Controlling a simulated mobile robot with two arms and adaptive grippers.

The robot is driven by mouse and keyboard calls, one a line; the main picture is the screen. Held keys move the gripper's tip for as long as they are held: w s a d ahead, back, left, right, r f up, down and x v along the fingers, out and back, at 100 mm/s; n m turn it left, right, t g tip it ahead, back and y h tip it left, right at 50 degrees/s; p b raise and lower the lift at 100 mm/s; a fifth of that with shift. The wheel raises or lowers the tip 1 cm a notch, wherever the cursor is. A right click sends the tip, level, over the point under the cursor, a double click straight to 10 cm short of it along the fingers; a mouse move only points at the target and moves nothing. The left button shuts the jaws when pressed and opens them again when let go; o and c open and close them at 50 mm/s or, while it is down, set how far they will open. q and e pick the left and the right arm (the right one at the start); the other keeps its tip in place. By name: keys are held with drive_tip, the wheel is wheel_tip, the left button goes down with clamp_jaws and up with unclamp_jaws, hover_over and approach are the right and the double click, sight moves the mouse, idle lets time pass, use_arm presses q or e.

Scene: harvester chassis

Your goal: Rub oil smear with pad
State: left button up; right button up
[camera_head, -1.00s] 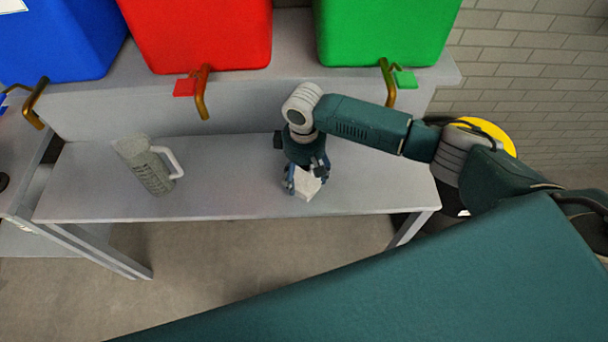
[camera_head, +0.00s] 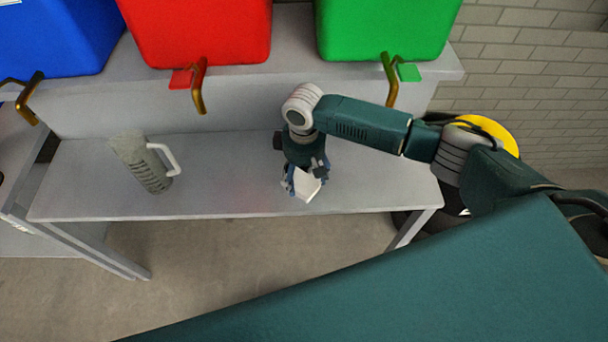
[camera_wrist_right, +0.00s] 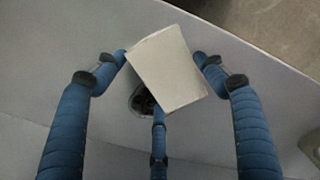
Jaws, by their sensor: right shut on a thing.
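My right gripper (camera_head: 304,178) is over the front half of the grey bench (camera_head: 225,175), right of its middle. It is shut on a white, block-like pad (camera_head: 309,188), which sits tilted between the fingers. In the right wrist view the pad (camera_wrist_right: 168,68) shows a broad pale face between the two blue outer fingers, with a third finger below it. A small dark oval shows beside the pad; I cannot tell whether it is a smear or part of the gripper. No oil smear is clear in the head view. My left gripper is not in view.
A grey-green jug (camera_head: 143,163) with a pale handle stands on the bench to the left. Blue (camera_head: 60,40), red (camera_head: 200,35) and green (camera_head: 385,30) bins stand on the raised shelf behind, with brass-coloured hooks below. The bench between jug and gripper is clear.

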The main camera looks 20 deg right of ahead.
drive_tip(key=shift+f+b, duration=0.35)
drive_tip(key=shift+f, duration=0.55)
drive_tip(key=shift+w, duration=0.1)
drive_tip(key=shift+w+d+r+b, duration=0.1)
drive_tip(key=shift+w+d+b, duration=0.15)
drive_tip(key=shift+w, duration=0.35)
drive_tip(key=shift+w+d+f+b, duration=0.1)
drive_tip(key=shift+w+b, duration=0.2)
drive_tip(key=shift+w, duration=0.35)
drive_tip(key=shift+w+d+r+b, duration=0.1)
drive_tip(key=shift+w+d+b, duration=0.15)
drive_tip(key=shift+w, duration=0.35)
drive_tip(key=shift+w+d+f+b, duration=0.2)
drive_tip(key=shift+w+b, duration=0.4)
drive_tip(key=shift+w, duration=0.2)
drive_tip(key=shift+w+d+f+b, duration=0.1)
drive_tip(key=shift+w+d+b, duration=0.05)
drive_tip(key=shift+w+b, duration=0.55)
drive_tip(key=shift+w+d+r, duration=0.15)
drive_tip(key=shift+w+d, duration=0.05)
drive_tip(key=shift+w, duration=0.25)
